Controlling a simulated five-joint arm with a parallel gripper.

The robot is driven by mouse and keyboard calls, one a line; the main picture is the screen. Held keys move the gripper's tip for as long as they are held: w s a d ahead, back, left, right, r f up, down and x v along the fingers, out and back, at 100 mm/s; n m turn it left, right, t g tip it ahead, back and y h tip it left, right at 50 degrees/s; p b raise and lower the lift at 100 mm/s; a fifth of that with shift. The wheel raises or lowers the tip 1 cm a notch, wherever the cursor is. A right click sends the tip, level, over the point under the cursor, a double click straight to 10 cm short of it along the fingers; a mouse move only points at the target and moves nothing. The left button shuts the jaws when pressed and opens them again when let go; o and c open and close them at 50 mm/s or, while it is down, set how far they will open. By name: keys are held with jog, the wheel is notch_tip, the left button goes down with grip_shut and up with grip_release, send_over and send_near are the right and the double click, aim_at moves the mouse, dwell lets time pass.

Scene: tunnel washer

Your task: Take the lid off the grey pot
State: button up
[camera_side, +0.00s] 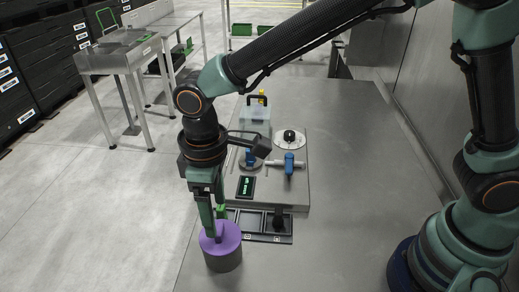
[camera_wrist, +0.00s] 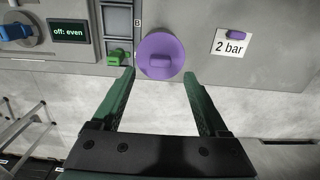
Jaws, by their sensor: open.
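The grey pot (camera_side: 223,261) stands upright near the left edge of the grey bench. Its round purple lid (camera_side: 232,234) is on top. In the wrist view the lid (camera_wrist: 160,45) shows from above, with a raised purple grip bar (camera_wrist: 160,61) on it. The pot body is hidden there. My gripper (camera_side: 213,229) points down at the lid in the side view. In the wrist view my gripper (camera_wrist: 159,76) is open, with a fingertip on each side of the bar and nothing held. I cannot tell how high the tips are above the lid.
A machine panel (camera_side: 270,185) with blue handles and a small display (camera_side: 246,187) stands behind the pot. Dark compartments (camera_side: 262,222) lie close by. A green part (camera_wrist: 117,57) sits near the lid. A "2 bar" label (camera_wrist: 233,46) is to the right.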

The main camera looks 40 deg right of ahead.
aim_at(220, 229)
jog(key=f, duration=0.5)
jog(key=shift+s+d, duration=0.1)
jog(key=shift+s, duration=0.1)
grip_shut()
jog(key=shift+r, duration=0.1)
